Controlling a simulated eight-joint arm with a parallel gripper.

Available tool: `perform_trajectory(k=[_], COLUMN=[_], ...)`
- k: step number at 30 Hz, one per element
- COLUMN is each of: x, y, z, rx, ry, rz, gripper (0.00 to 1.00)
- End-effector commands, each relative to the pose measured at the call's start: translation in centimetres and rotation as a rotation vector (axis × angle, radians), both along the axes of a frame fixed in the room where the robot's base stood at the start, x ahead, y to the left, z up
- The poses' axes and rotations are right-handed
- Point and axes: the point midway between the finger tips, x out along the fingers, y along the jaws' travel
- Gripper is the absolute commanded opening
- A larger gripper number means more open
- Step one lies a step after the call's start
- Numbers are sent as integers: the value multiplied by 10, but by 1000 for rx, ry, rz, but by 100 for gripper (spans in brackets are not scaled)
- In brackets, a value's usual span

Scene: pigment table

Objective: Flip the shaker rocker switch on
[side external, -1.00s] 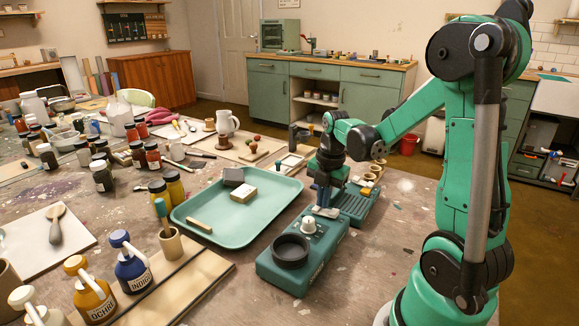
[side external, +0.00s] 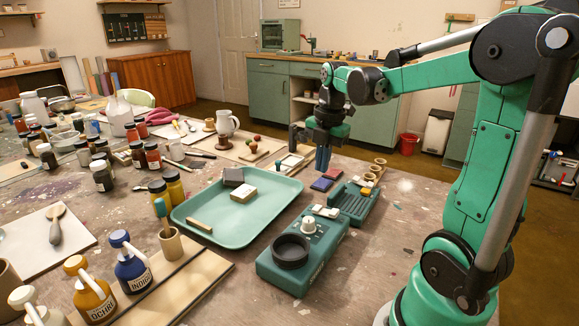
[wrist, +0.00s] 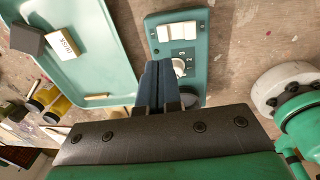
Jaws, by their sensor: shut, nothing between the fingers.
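The shaker (side external: 303,262) is a green box with a black round cup, a white dial and white rocker switches (side external: 326,211) at its far end. In the wrist view the rockers (wrist: 178,31) show at the top of the shaker (wrist: 196,55), beyond the numbered dial; which way each is tilted is too small to tell. My gripper (side external: 322,168) is shut and empty, raised in the air above and apart from the shaker. In the wrist view its dark blue fingers (wrist: 155,80) are together and hide part of the shaker.
A second green device (side external: 354,204) with a ridged top and small buttons stands behind the shaker. A teal tray (side external: 240,232) with blocks lies to the left. Red and blue blocks (side external: 322,184) and small cups (side external: 371,176) sit behind. Bare table lies to the right.

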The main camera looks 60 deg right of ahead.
Motion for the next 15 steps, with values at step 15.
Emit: perform_trajectory(k=[15], x=[8], y=[0], z=[57], rx=[0], ry=[0], rz=[0], gripper=[0])
